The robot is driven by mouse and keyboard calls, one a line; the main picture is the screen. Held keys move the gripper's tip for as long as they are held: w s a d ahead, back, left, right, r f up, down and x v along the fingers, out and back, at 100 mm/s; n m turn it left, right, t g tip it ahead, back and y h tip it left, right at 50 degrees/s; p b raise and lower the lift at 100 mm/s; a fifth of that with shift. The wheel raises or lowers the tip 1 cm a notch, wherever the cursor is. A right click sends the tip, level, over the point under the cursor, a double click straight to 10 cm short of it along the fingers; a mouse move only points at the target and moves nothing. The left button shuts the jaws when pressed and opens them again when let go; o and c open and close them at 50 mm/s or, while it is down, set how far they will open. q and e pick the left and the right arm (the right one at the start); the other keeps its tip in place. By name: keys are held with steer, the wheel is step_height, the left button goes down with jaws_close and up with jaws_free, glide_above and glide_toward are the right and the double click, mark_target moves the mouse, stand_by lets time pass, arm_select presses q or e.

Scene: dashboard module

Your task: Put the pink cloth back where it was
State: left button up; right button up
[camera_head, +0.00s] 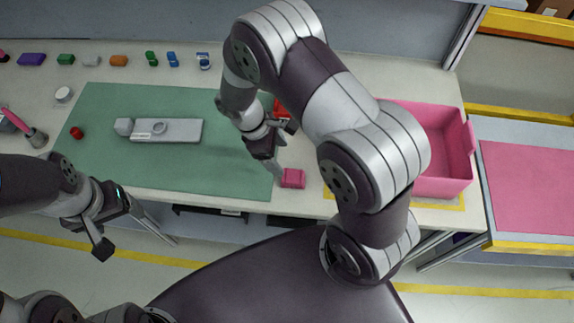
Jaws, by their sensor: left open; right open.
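The pink cloth (293,178) looks like a small folded pink block. It lies near the front edge of the table, just right of the green mat (215,165). My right gripper (281,160) is open and points down, right beside the cloth; I cannot tell whether a finger touches it. My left gripper (112,228) is open and empty, in front of the table's front edge at the left.
A grey module (180,130) lies on the mat. A pink bin (447,165) stands at the right, partly hidden by my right arm. Several small coloured blocks line the back left. A red item (283,107) is partly covered behind my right gripper.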

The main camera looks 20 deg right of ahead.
steer(key=s+d+r+m+t+y, duration=0.1)
steer(key=s+r+m+t+y, duration=0.2)
steer(key=s+r+m, duration=0.3)
step_height(320, 180, up, 6)
steer(key=m, duration=0.5)
steer(key=shift+s+r+t+y, duration=0.2)
steer(key=shift+t+y, duration=0.1)
steer(key=shift+t, duration=0.1)
